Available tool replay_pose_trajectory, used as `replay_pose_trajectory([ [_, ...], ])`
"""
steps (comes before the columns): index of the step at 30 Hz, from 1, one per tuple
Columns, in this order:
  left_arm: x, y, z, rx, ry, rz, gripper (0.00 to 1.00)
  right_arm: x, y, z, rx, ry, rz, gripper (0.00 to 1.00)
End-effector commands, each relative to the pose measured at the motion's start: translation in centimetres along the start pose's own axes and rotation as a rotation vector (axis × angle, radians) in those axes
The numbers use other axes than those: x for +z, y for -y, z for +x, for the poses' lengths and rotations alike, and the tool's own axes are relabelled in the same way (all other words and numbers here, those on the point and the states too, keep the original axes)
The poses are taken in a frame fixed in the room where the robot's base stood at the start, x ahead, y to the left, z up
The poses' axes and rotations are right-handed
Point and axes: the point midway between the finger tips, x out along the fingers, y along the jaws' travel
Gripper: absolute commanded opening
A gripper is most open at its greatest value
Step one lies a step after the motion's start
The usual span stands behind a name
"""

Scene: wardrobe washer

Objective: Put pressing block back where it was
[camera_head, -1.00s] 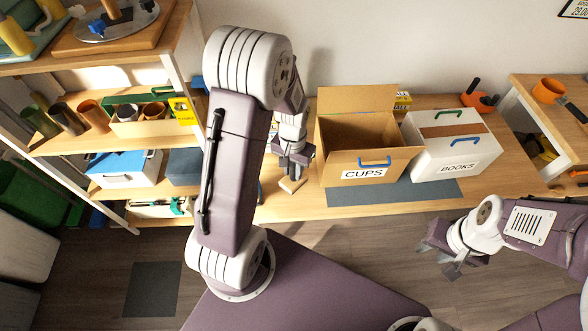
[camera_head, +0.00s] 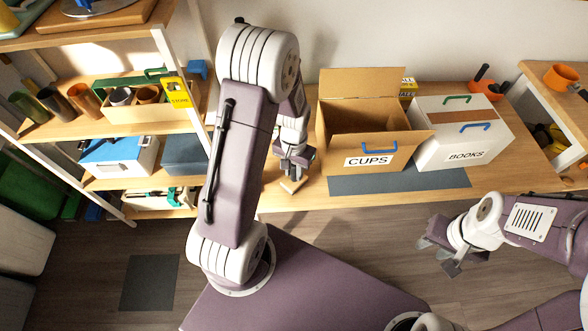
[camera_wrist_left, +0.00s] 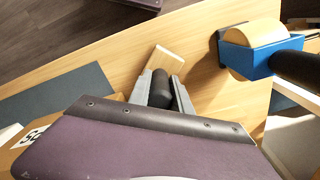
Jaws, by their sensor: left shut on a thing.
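The pressing block (camera_head: 291,186) is a pale wooden block with a black cylindrical handle. My left gripper (camera_head: 293,166) is shut on it, above the table near the left side of the CUPS box. In the left wrist view the black handle (camera_wrist_left: 161,88) sits between the two grey fingers, with the wooden plate (camera_wrist_left: 163,62) beyond. I cannot tell whether the block touches the table. My right gripper (camera_head: 440,252) is open and empty over the floor at the right.
The table holds an open cardboard CUPS box (camera_head: 370,145), a white BOOKS box (camera_head: 462,137) and a dark mat (camera_head: 400,182). A blue tape dispenser (camera_wrist_left: 258,55) is beside the block in the left wrist view. A shelf unit (camera_head: 95,130) stands at the left. Bare tabletop surrounds the block.

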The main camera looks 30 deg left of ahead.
Motion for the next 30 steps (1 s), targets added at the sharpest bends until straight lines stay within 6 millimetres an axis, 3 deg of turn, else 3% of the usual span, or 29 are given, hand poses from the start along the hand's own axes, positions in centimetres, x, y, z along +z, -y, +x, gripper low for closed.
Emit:
replay_pose_trajectory([
  [16, -0.04, 0.0, 0.53, 0.0, -0.001, 0.0, 0.0, 0.03, -0.01, 0.34, 0.0, 0.0, 0.0, 0.36],
  [17, -0.05, 0.0, 0.53, 0.0, -0.002, 0.0, 0.27, 0.03, -0.01, 0.33, 0.0, 0.0, 0.0, 0.36],
  [19, -0.05, 0.0, 0.47, 0.0, -0.002, 0.0, 0.47, 0.03, -0.01, 0.28, 0.0, 0.0, 0.0, 0.36],
  [26, -0.03, 0.0, 0.48, 0.0, -0.001, 0.0, 0.5, 0.03, -0.01, 0.28, 0.0, 0.0, 0.0, 0.36],
  [28, 0.0, 0.0, 0.51, 0.0, 0.0, 0.0, 0.61, 0.03, -0.01, 0.29, 0.0, 0.0, 0.0, 0.36],
  [30, 0.0, 0.0, 0.51, 0.0, 0.0, 0.0, 0.64, 0.03, -0.01, 0.29, 0.0, 0.0, 0.0, 0.36],
])
